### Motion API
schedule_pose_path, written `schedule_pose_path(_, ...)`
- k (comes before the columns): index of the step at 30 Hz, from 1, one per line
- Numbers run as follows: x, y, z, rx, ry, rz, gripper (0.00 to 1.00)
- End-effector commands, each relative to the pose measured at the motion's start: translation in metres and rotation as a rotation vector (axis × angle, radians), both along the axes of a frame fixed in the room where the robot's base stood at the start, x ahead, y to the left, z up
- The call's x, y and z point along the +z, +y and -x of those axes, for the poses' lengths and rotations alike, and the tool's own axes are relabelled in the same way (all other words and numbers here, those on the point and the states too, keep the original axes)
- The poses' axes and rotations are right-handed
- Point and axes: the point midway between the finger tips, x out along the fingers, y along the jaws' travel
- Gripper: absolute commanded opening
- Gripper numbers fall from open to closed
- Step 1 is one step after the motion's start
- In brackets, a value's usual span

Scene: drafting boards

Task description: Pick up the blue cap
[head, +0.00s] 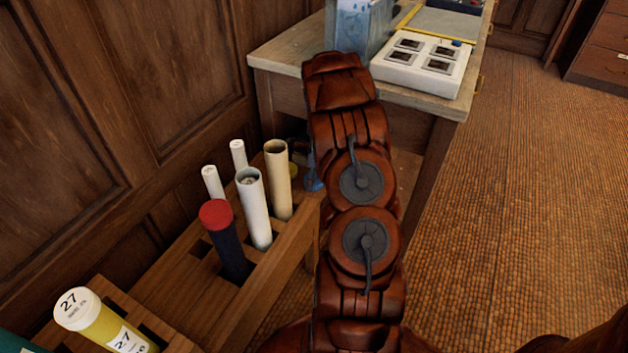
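A small blue object (457,43) sits at the far right edge of a white panel with several dark square windows (421,63) on the desk. It may be the blue cap, but it is too small to be sure. Another blue piece (314,183) shows low beside my arm, just past the tube rack, and is mostly hidden; I cannot tell what it is. My reddish-brown arm rises through the middle of the view and covers part of the desk front. I cannot make out my gripper or its fingers.
A wooden rack (180,295) at left holds several upright tubes, one dark with a red cap (216,214). A yellow tube labelled 27 (105,325) leans at bottom left. A translucent blue container (358,27) stands on the desk (290,52). Carpet at right is clear.

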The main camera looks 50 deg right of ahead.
Motion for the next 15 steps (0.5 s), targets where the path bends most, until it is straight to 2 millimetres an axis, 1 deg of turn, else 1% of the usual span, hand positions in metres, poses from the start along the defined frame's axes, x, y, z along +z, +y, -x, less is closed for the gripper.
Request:
schedule_pose_path(1,0.0,0.0001,0.0,0.0,0.0,0.0,0.9)
schedule_pose_path(11,-0.0001,0.0001,0.0002,0.0,0.0,-0.001,0.56)
schedule_pose_path(12,-0.0001,0.0001,0.0002,0.0,0.0,-0.001,0.54)
schedule_pose_path(15,-0.0001,0.0001,0.0002,0.0,0.0,-0.001,0.54)
